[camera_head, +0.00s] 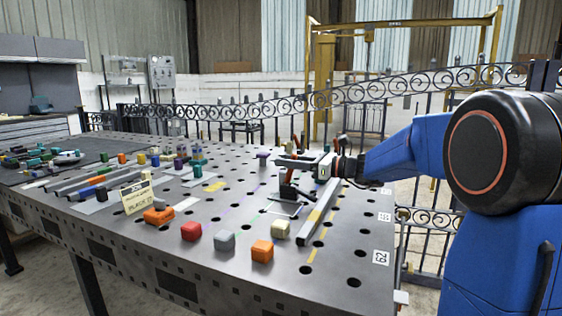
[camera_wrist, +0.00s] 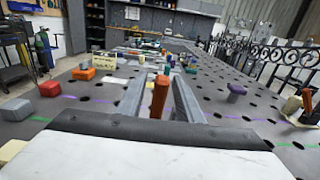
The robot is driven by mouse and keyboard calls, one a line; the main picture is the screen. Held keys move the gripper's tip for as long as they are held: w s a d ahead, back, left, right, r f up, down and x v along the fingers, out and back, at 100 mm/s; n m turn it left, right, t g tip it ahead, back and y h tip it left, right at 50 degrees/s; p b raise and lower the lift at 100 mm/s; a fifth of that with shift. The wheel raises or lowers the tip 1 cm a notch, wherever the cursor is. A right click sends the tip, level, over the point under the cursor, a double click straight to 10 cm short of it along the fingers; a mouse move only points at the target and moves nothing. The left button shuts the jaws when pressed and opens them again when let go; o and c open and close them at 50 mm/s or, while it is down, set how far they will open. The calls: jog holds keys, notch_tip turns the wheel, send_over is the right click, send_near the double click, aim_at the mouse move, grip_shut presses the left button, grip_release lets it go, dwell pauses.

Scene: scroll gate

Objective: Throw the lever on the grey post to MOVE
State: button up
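An orange-red lever (camera_head: 288,190) stands on a dark base plate (camera_head: 286,208) on the perforated metal table, below and partly behind my gripper (camera_head: 292,161). In the wrist view the upright orange lever (camera_wrist: 159,97) shows between the two grey fingers of my gripper (camera_wrist: 158,88). There is a gap on each side of the lever, so the gripper looks open around it and apart from it. The post under the lever is mostly hidden by the gripper and the wrist. No MOVE marking can be read.
Loose blocks lie near the table's front: red (camera_head: 191,231), grey (camera_head: 224,240), orange (camera_head: 262,251) and cream (camera_head: 280,229). A yellow sign (camera_head: 137,196) stands at left. A purple-topped piece (camera_wrist: 236,90) is right of the fingers. An iron fence (camera_head: 400,90) runs behind the table.

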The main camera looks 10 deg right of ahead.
jog(key=shift+x, duration=1.2)
jog(key=shift+c, duration=0.4)
grip_shut()
